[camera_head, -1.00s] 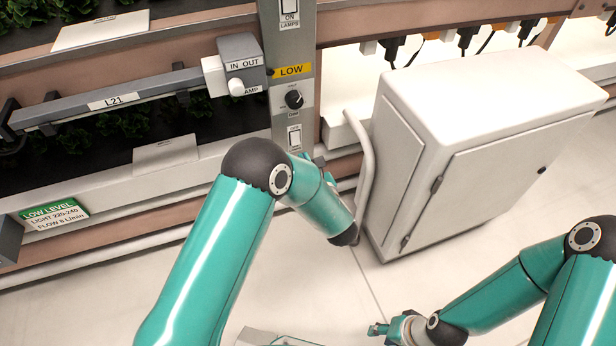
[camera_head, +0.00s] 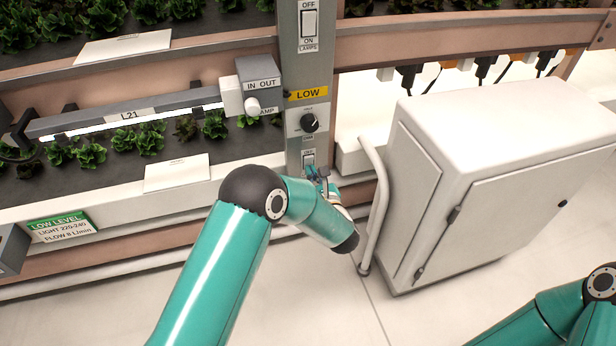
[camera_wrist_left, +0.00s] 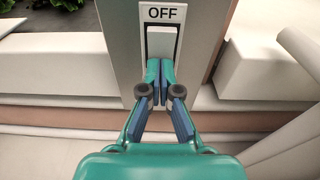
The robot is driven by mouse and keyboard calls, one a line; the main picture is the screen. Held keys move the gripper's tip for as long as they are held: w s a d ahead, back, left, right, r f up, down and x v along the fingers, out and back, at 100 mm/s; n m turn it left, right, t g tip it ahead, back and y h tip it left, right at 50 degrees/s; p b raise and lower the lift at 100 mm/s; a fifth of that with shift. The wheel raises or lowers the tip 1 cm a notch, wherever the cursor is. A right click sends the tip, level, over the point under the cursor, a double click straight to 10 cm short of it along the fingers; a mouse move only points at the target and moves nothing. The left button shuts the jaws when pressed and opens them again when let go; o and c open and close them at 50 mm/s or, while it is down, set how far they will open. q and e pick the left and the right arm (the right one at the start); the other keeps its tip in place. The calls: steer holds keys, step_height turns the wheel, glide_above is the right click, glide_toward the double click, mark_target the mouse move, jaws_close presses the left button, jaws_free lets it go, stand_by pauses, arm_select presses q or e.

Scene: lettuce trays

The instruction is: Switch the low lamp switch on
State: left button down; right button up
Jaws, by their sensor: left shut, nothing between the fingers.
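The low lamp switch (camera_head: 309,158) is a white rocker on the grey post, under the yellow LOW label (camera_head: 308,94) and a black knob. In the left wrist view the rocker (camera_wrist_left: 163,42) has OFF printed above it; its lower part is hidden by my fingers. My left gripper (camera_head: 320,174) is shut and empty, fingertips (camera_wrist_left: 160,70) at the lower end of the rocker; I cannot tell whether they touch it. The low lamp (camera_head: 130,119) under the L21 bar glows white over the lettuce. My right gripper is out of view.
A white cabinet (camera_head: 490,180) with a curved pipe (camera_head: 378,205) stands right of the post. Another switch (camera_head: 309,22) is higher on the post. A rail and shelf edge run beside the post. The floor in front is clear.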

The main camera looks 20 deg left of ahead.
arm_select(q)
steer(key=s+d+f+p, duration=0.1)
steer(key=s+d+f, duration=0.1)
steer(key=s+d, duration=0.5)
steer(key=s, duration=0.4)
steer(key=shift+s+d, duration=0.25)
steer(key=shift+d, duration=0.15)
